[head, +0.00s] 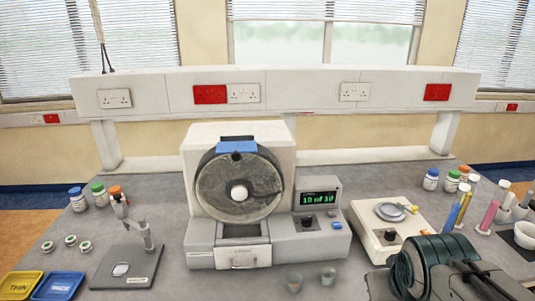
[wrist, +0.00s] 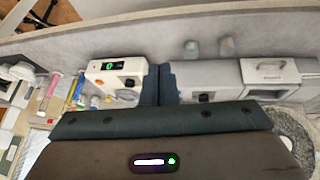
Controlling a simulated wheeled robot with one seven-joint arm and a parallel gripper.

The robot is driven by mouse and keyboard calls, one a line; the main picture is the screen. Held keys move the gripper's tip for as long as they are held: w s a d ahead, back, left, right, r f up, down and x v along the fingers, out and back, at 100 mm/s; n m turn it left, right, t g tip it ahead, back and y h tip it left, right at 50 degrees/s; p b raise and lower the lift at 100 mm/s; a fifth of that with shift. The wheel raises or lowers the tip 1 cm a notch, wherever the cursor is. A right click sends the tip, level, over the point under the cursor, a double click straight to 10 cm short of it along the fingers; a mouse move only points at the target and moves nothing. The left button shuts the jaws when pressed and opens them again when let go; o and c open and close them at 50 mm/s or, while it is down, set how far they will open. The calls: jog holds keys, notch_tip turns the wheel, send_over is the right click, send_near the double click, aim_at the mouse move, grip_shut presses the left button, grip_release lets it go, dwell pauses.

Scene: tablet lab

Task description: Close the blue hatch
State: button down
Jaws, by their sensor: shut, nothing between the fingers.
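The blue hatch (head: 236,147) is a blue slab at the top of the round drum (head: 240,188) on the white and grey machine (head: 195,232). A dark strip shows along its upper edge; how far it stands open I cannot tell. The hatch is not made out in the wrist view. In the wrist view my gripper (wrist: 159,78) has its two dark fingers side by side, shut and empty, between the balance and the machine front (wrist: 215,75). My dark green arm shows at the lower right of the head view, well apart from the hatch.
The display (head: 319,198) reads "10 of 10". A drawer (head: 243,257) is at the machine's front, with two small cups (head: 328,275) before it. Yellow (head: 20,285) and blue trays (head: 66,286) lie front left.

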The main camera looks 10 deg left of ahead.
jog(key=w+a+r+n+t+y+b, duration=0.1)
jog(key=w+a+r+n+t+y, duration=0.1)
jog(key=w+r+n+t, duration=0.35)
jog(key=w+a+r+n+t+y+b, duration=0.1)
jog(key=w+a+r+n+t, duration=0.3)
jog(key=w+r, duration=0.3)
jog(key=s+a+r+n+g+y+b, duration=0.1)
jog(key=s+a+r+n+g+y, duration=0.15)
jog(key=a+n+y, duration=0.55)
jog(key=s+a+r+n+g+y, duration=0.2)
jog(key=s+a+n+g+y, duration=0.3)
jog(key=n, duration=0.5)
jog(key=t+p, duration=0.1)
jog(key=p, duration=0.1)
send_near(236, 149)
jog(key=s+a, duration=0.2)
jog(key=a, duration=0.3)
jog(key=shift+w, duration=0.45)
jog(key=shift+a, duration=0.1)
